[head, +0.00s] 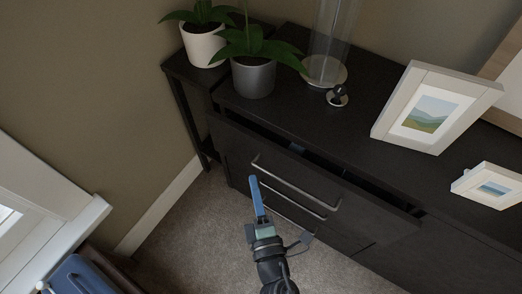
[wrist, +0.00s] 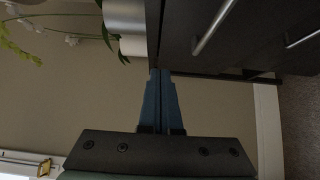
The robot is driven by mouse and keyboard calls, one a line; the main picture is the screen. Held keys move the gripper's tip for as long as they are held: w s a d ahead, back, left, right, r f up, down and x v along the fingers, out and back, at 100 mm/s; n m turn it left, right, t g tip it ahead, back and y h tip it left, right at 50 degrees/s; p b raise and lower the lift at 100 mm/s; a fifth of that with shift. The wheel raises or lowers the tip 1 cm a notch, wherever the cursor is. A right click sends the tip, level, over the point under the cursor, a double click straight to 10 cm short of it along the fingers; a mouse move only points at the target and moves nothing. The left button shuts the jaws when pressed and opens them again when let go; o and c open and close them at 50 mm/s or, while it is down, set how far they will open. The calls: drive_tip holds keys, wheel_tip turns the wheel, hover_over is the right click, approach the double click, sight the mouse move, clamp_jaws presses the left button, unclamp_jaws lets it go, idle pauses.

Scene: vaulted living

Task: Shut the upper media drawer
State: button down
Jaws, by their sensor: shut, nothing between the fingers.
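The upper media drawer (head: 237,148) of the dark cabinet stands partly open, with a dark gap showing behind its front's top edge. Its long silver handle (head: 295,190) also shows in the wrist view (wrist: 213,27). My gripper (head: 254,181) has blue fingers, shut and empty. In the head view its tips overlap the drawer front just below the handle's left end. In the wrist view the fingertips (wrist: 161,72) point at the drawer's near edge; I cannot tell whether they touch it.
A lower drawer handle (head: 290,217) shows beneath. On the cabinet top (head: 300,125) stand a grey plant pot (head: 254,77), a glass cylinder (head: 333,35), a small dark object (head: 337,96) and two picture frames (head: 437,106) (head: 489,186). Carpet (head: 190,235) lies clear in front.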

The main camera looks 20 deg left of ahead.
sight(264, 144)
drive_tip(key=shift+w+a+b, duration=0.2)
drive_tip(key=shift+w+b, duration=0.05)
drive_tip(key=shift+w, duration=1.25)
drive_tip(key=shift+w+a+b, duration=0.2)
drive_tip(key=shift+w+a, duration=0.05)
drive_tip(key=shift+w, duration=1.2)
drive_tip(key=shift+w+a+b, duration=0.2)
drive_tip(key=shift+w+b, duration=0.05)
drive_tip(key=shift+w, duration=1.25)
drive_tip(key=shift+w+d, duration=0.2)
drive_tip(key=shift+w, duration=0.45)
drive_tip(key=shift+w+d, duration=0.2)
drive_tip(key=shift+w, duration=0.4)
drive_tip(key=shift+s, duration=0.1)
